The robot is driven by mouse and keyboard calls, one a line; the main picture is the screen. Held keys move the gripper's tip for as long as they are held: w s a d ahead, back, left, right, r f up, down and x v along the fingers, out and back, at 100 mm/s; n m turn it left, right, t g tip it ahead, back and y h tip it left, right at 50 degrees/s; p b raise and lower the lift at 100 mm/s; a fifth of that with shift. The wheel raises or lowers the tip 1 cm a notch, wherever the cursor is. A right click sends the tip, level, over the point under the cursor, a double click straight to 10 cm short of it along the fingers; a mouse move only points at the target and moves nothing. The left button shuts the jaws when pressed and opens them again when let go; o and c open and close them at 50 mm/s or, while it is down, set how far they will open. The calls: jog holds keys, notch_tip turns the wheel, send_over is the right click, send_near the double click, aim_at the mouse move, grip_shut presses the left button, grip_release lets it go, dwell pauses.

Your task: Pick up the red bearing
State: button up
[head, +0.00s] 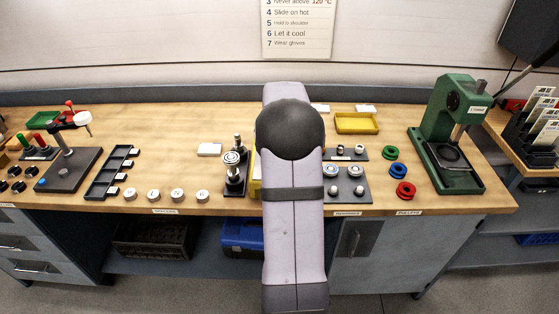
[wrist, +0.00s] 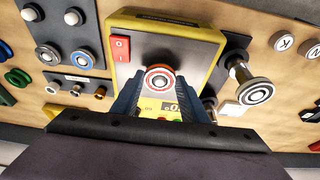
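In the wrist view the red bearing (wrist: 160,80), a red and white ring with a metal centre, is between the tips of my gripper's two blue-grey fingers (wrist: 159,86). One fingertip is close on each side of it. I cannot tell whether they press on it, or whether the bearing rests on the thing behind. Behind it is a yellow-edged grey device (wrist: 196,50) with a dark round spot, a red switch and a lit display partly hidden by the fingers. In the head view my arm hides the gripper and the bearing.
A metal shaft on a dark stand (wrist: 256,92) stands close right of the device in the wrist view. Dark plates with bearings (wrist: 66,50) lie to its left. In the head view, coloured rings (head: 404,191) and a green press (head: 447,140) stand at right, white round pieces (head: 177,195) at left.

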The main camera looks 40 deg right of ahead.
jog(key=c, duration=0.5)
jog(key=shift+r+p, duration=3.1)
jog(key=shift+r, duration=0.75)
jog(key=shift+c, duration=0.2)
